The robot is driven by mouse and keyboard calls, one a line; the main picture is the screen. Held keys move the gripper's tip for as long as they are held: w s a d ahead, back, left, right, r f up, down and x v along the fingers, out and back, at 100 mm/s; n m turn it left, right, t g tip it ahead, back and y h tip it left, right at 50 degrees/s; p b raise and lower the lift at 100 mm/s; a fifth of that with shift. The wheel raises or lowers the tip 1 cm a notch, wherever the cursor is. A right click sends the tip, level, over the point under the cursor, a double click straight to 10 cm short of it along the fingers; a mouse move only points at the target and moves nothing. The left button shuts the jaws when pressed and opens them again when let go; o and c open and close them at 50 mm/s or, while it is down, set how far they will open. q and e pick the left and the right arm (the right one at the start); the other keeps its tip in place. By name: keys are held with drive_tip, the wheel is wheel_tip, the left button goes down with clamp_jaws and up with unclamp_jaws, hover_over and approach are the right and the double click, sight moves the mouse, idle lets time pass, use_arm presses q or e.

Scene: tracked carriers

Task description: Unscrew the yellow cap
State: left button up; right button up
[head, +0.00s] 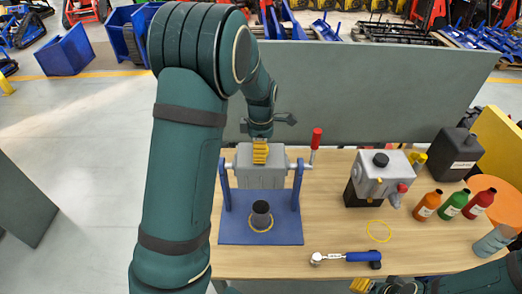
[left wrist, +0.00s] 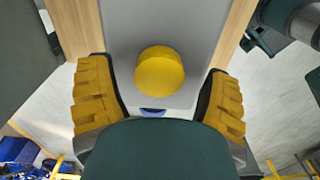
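The yellow cap (left wrist: 160,72) is round and sits on a grey block, seen from above in the left wrist view. In the head view the block (head: 260,172) is held between blue uprights on a blue base, and the cap is hidden by my left gripper (head: 260,152). That gripper points down at the block. In the left wrist view its yellow ribbed fingers are spread wide, one on each side of the cap, with gaps between. My right gripper (head: 362,286) is only partly in view at the bottom edge; its opening is unclear.
A red-handled crank (head: 316,138) stands right of the block. A black cylinder (head: 261,207) stands on the blue base. A blue-handled ratchet (head: 345,258), yellow ring (head: 379,231), grey machine (head: 382,175) and several bottles lie to the right. A grey panel (head: 370,85) stands behind.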

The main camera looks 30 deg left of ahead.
use_arm(q)
drive_tip(key=shift+r, duration=0.1)
drive_tip(key=m, duration=0.8)
drive_tip(key=shift+m, duration=0.4)
drive_tip(key=m+b, duration=0.1)
drive_tip(key=m, duration=0.7)
drive_tip(key=shift+m, duration=0.3)
drive_tip(key=m, duration=1.2)
